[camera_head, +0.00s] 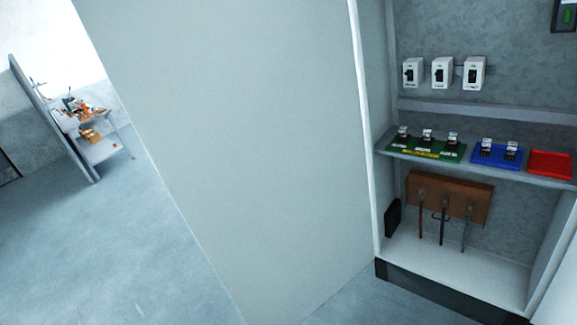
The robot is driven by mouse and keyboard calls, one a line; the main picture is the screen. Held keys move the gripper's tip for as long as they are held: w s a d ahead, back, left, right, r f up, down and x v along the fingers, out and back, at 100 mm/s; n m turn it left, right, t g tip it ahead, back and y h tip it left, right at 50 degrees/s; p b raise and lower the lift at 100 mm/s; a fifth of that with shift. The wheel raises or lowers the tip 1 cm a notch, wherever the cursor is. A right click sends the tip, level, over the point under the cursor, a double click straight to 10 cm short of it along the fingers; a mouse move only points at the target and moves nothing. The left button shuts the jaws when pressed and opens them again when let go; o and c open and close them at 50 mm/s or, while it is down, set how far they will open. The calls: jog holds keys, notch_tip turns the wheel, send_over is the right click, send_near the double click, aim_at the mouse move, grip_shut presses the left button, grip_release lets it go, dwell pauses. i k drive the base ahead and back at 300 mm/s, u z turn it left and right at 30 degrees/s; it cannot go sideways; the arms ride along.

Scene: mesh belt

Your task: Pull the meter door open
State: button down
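The meter door may be the large plain grey panel (235,150) that fills the middle of the view. Its right edge stands beside the opening of a grey cabinet (440,255), whose inside is visible, so the panel appears swung open. No handle shows on the visible face. My gripper is not in view, so its state and any contact with the panel are hidden.
Inside the cabinet are white switch boxes (442,73), a shelf with a green tray (426,150), a blue tray (497,157) and a red tray (550,164), and a brown board (448,195) with hanging tools. A cluttered workbench (90,122) stands far left. Floor (90,255) at left is clear.

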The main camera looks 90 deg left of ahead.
aim_at(248, 113)
jog(key=z, duration=0.05)
jog(key=k, duration=2.2)
jog(key=u, duration=1.45)
jog(key=i, duration=1)
jog(key=z, duration=0.05)
